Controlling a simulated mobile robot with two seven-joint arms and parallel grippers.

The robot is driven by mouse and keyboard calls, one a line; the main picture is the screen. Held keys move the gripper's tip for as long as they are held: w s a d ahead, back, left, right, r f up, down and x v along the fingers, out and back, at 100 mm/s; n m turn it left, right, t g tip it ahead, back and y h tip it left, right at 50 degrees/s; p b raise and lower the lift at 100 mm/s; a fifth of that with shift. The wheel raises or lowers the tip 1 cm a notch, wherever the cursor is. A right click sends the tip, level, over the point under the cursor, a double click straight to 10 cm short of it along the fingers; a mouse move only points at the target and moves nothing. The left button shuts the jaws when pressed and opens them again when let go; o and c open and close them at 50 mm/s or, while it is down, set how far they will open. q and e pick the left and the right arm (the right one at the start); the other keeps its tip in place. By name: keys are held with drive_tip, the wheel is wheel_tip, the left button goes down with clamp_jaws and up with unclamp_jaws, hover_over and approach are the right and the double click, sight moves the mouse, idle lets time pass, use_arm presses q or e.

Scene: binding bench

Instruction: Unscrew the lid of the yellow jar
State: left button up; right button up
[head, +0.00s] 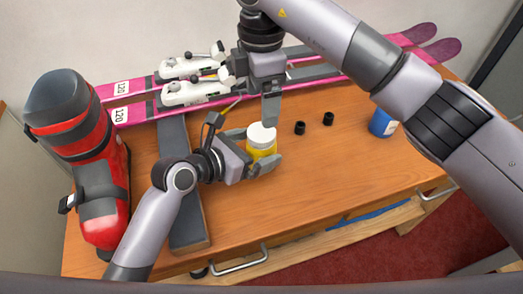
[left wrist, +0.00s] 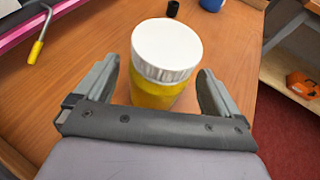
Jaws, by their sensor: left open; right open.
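The yellow jar (head: 262,150) stands upright on the wooden bench, with its white lid (head: 262,134) on top. In the left wrist view the jar (left wrist: 157,95) and its ribbed white lid (left wrist: 167,48) sit between the two fingers. My left gripper (head: 256,153) is open around the jar, low on its body, with gaps visible beside it. My right gripper (head: 271,110) points down just above and behind the lid in the head view. It is open, though its fingers overlap from this angle. I cannot tell whether it touches the lid.
Pink skis (head: 392,42) with white bindings lie along the back of the bench. A red and black boot (head: 95,165) stands at left beside a dark grey bar (head: 190,230). Two small black cylinders (head: 314,123) and a blue container (head: 382,123) are to the right. The front right is clear.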

sight(261, 132)
use_arm(q)
drive_tip(key=shift+x, duration=1.15)
drive_tip(key=shift+c, duration=0.4)
clamp_jaws()
use_arm(e)
drive_tip(key=n, duration=0.4)
drive_tip(key=shift+f, duration=0.15)
wheel_tip(261, 132, down, 8)
drive_tip(key=shift+r, duration=0.15)
drive_tip(key=c, duration=1.1)
